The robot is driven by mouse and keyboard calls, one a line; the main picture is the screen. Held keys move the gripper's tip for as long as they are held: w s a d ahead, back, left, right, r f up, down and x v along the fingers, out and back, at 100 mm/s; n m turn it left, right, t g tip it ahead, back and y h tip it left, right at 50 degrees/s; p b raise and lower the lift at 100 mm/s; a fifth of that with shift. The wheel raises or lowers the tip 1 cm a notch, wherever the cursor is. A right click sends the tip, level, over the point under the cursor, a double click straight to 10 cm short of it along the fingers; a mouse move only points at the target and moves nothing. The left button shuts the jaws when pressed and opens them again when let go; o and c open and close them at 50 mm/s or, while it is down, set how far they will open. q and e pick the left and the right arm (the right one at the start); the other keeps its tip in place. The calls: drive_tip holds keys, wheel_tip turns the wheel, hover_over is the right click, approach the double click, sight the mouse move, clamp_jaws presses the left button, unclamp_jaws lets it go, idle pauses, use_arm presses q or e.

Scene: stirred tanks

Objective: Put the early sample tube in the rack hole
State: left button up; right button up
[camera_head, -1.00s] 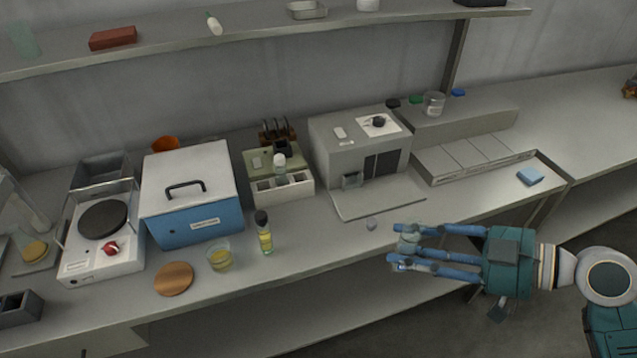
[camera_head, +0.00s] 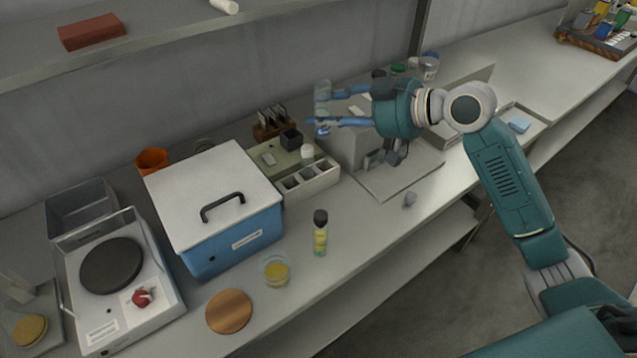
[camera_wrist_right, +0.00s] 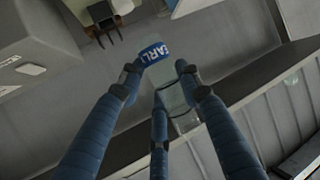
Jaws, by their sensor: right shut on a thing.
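The early sample tube (camera_wrist_right: 155,54) is clear, with a blue label reading "EARL" in the right wrist view. My right gripper (camera_head: 318,108) is shut on it; the tube (camera_head: 322,90) shows above and below the blue fingers in the head view. The gripper holds it raised, in front of the grey machine's upper left. A white rack (camera_head: 312,189) with square openings stands below and to the left of the gripper. A white-capped tube (camera_head: 307,156) stands at the rack. My left gripper is out of view.
The grey machine (camera_head: 347,146) stands right of the rack. A blue box with a white lid (camera_head: 230,246) is to its left. A shelf (camera_head: 180,50) runs above.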

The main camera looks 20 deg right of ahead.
drive_tip(key=w+d+r+m+t+h, duration=0.1)
drive_tip(key=w+d+r, duration=0.2)
drive_tip(key=w+r, duration=0.25)
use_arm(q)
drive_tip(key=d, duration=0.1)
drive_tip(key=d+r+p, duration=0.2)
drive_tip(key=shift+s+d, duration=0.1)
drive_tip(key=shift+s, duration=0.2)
use_arm(e)
wheel_tip(320, 180, down, 20)
drive_tip(key=w, duration=0.1)
drive_tip(key=shift+f+m, duration=0.15)
drive_tip(key=shift+m, duration=0.15)
drive_tip(key=shift+a, duration=0.1)
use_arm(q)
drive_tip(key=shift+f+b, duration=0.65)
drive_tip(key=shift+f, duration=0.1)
use_arm(e)
drive_tip(key=shift+f, duration=0.6)
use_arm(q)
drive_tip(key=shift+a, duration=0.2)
